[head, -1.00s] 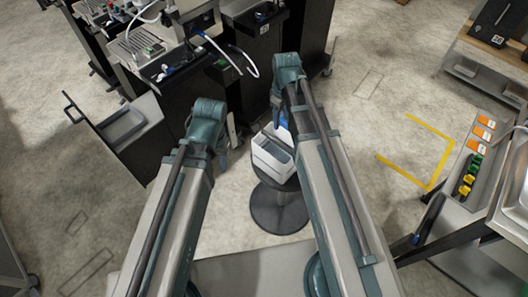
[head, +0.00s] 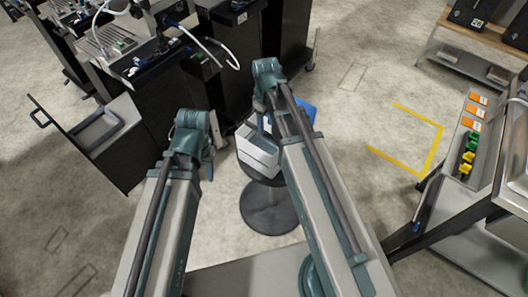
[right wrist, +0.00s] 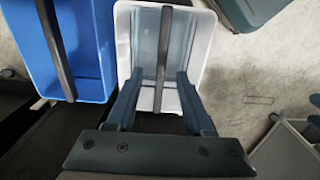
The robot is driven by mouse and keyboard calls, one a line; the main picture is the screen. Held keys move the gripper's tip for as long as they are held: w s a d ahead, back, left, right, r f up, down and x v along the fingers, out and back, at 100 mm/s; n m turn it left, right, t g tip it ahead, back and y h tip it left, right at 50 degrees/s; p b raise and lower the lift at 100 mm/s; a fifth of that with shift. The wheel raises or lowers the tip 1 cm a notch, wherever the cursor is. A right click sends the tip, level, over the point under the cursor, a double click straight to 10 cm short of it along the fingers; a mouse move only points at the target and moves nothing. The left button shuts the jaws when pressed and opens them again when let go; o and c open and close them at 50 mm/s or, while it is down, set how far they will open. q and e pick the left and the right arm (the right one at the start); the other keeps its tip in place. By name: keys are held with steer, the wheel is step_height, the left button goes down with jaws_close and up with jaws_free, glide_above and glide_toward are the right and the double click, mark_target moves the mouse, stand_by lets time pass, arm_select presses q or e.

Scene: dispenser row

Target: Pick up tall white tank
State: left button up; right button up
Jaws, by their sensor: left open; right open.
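The tall white tank (head: 258,158) stands on a round dark stand between my arms, partly hidden by my right arm. In the right wrist view the white tank (right wrist: 206,22) is seen from above, with a dark bar handle (right wrist: 164,45) across its open top. My right gripper (right wrist: 157,82) is open over the tank, one finger on each side of the handle. I cannot tell whether the fingers touch it. My left gripper (head: 209,165) is open and empty, left of the tank.
A blue tank (head: 303,112) with a similar handle stands beside the white one; it also shows in the right wrist view (right wrist: 88,60). Dark cabinets (head: 235,55) stand behind. Yellow tape (head: 438,148) marks open floor at the right.

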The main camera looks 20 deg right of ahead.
steer(key=shift+w+a+f+b, duration=0.1)
steer(key=shift+a+f+b, duration=0.05)
steer(key=shift+f+b, duration=1.15)
steer(key=shift+w+a+f+b, duration=0.1)
steer(key=shift+f+b, duration=1.2)
steer(key=shift+r, duration=0.1)
jaws_close()
